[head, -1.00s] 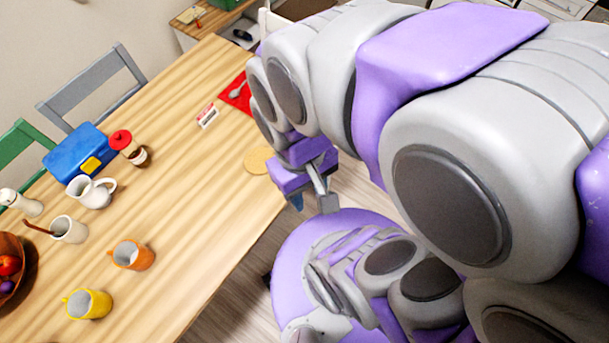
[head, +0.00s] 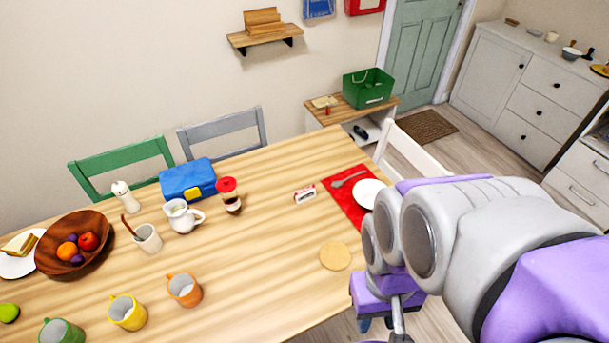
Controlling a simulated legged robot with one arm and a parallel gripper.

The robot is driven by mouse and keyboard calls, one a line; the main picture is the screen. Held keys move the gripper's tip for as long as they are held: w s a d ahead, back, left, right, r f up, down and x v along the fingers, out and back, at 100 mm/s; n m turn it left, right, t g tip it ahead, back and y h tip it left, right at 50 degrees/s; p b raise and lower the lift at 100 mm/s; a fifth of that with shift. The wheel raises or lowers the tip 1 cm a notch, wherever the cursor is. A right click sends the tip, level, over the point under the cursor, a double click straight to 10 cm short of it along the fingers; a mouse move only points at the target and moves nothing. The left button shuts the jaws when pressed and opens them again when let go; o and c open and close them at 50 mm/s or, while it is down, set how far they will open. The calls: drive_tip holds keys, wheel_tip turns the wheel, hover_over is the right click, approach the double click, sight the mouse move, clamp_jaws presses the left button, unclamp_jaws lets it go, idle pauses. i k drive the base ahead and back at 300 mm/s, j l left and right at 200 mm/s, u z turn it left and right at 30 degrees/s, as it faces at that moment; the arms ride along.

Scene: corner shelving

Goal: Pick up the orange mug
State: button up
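The orange mug (head: 185,290) stands upright on the wooden table (head: 260,274), near its front edge. Its handle points to the upper left. A yellow mug (head: 127,312) stands to its left. My gripper (head: 376,322) is at the lower right, beyond the table's front edge and well to the right of the orange mug. It points downward, and the fingertips are small and partly cut off by my own arm and the frame edge. I see nothing held in it, but cannot tell how far the fingers are apart.
A green mug (head: 60,331), a white cup (head: 148,238), a white pitcher (head: 183,216) and a wooden fruit bowl (head: 45,263) stand around the mug. A round tan coaster (head: 335,256) lies right of it. The table between mug and coaster is clear.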

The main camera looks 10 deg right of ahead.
sight(183, 287)
drive_tip(key=k+u, duration=0.35)
drive_tip(key=k, duration=0.25)
drive_tip(key=u, duration=1.3)
